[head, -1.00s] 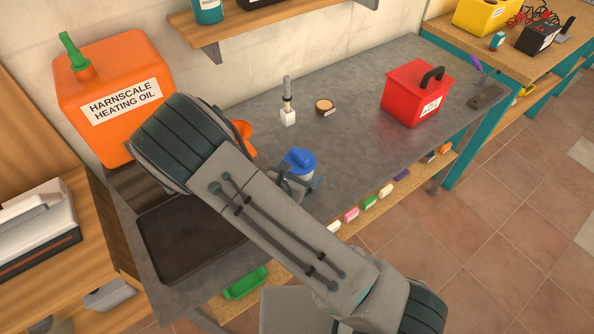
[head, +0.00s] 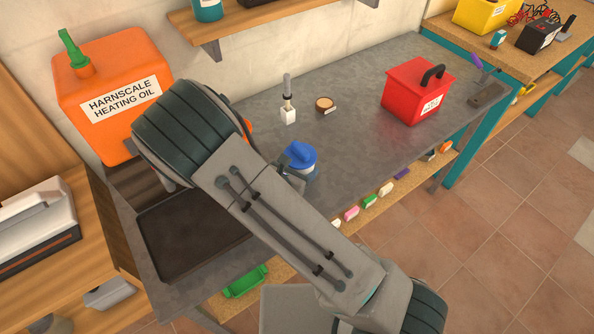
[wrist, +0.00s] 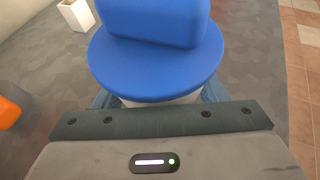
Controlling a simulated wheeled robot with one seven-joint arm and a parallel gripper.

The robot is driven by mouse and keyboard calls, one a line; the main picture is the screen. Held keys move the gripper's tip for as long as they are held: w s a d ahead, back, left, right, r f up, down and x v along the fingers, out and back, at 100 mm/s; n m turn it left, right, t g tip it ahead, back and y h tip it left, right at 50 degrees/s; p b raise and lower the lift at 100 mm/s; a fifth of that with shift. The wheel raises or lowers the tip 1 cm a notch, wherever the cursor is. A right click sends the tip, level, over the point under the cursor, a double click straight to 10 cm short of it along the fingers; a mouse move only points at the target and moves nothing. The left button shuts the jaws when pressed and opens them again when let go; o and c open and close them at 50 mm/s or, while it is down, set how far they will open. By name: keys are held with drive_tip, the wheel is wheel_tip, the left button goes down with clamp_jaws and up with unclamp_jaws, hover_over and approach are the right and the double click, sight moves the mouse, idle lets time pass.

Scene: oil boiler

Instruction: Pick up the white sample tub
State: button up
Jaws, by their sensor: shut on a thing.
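The white sample tub (wrist: 160,101) has a broad round blue lid with a raised blue block on top. In the wrist view it fills the upper middle, and only a strip of its white body shows under the lid. In the head view its blue lid (head: 301,155) shows just past my forearm, over the grey bench. My gripper (wrist: 157,94) is shut on the tub, with a finger at each side below the lid. Whether the tub's base touches the bench is hidden.
A white holder with a grey-handled tool (head: 288,112) and a small round wooden-topped item (head: 325,104) stand behind the tub. A red box (head: 418,92) is at right, an orange oil can (head: 110,125) at left, a dark tray (head: 185,240) in front. The bench's middle right is clear.

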drive_tip(key=r, duration=0.2)
drive_tip(key=shift+s+d+r, duration=0.1)
drive_tip(key=shift+d+r, duration=0.25)
drive_tip(key=shift+r, duration=0.05)
drive_tip(key=s+d+r+p, duration=0.2)
drive_tip(key=d+r+p, duration=0.5)
drive_tip(key=d, duration=0.3)
drive_tip(key=shift+s+d+p, duration=0.2)
drive_tip(key=shift+s+p, duration=0.1)
drive_tip(key=shift+p, duration=0.45)
drive_tip(key=shift+f, duration=0.15)
